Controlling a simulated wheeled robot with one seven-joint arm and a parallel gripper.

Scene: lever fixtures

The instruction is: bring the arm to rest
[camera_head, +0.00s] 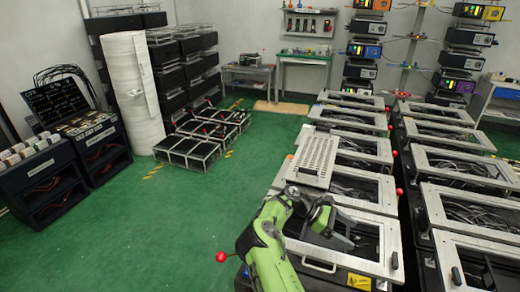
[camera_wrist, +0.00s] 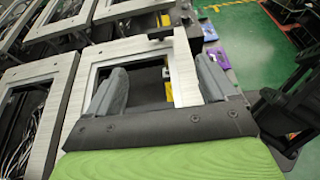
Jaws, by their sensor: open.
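My green arm reaches in from the bottom of the head view. My gripper (camera_head: 338,234) is over the nearest silver-framed lever fixture (camera_head: 372,266) in the middle row. In the wrist view my gripper (camera_wrist: 160,82) has its two grey fingers wide apart, with nothing held between them. The fixture's silver frame (camera_wrist: 185,75) and dark opening show behind the fingers. Whether the fingers touch the frame cannot be told. A red lever knob (camera_head: 221,256) stands out at the left of this fixture, apart from the gripper.
More framed fixtures (camera_head: 455,208) fill the right side, with red knobs between rows. A perforated metal plate (camera_head: 314,158) lies on the fixtures behind my gripper. Black cabinets (camera_head: 100,145) and a white roll (camera_head: 133,95) stand at left. Green floor (camera_head: 170,215) is clear between.

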